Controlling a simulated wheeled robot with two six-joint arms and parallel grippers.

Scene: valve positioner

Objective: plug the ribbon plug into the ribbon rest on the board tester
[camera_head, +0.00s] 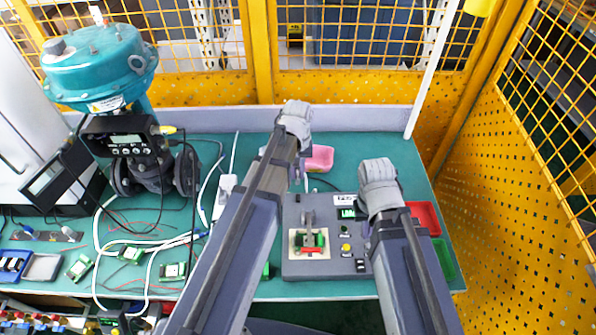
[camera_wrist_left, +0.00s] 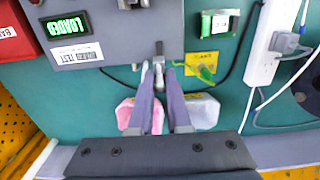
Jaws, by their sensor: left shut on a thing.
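The grey board tester (camera_head: 292,268) stands on the green bench and also shows in the left wrist view (camera_wrist_left: 110,18). My left gripper (camera_wrist_left: 159,70) is shut on a small grey piece (camera_wrist_left: 158,50), which appears to be the ribbon plug, at the tester's edge. The fingers hide part of it, and I cannot tell whether it touches the tester. I cannot clearly make out the ribbon rest. My right wrist (camera_head: 378,178) is over the tester's right side; its fingers are hidden.
A dark cable (camera_wrist_left: 236,75) runs near the left gripper. A white power strip (camera_wrist_left: 266,45) and a teal valve (camera_head: 100,65) stand to the tester's left.

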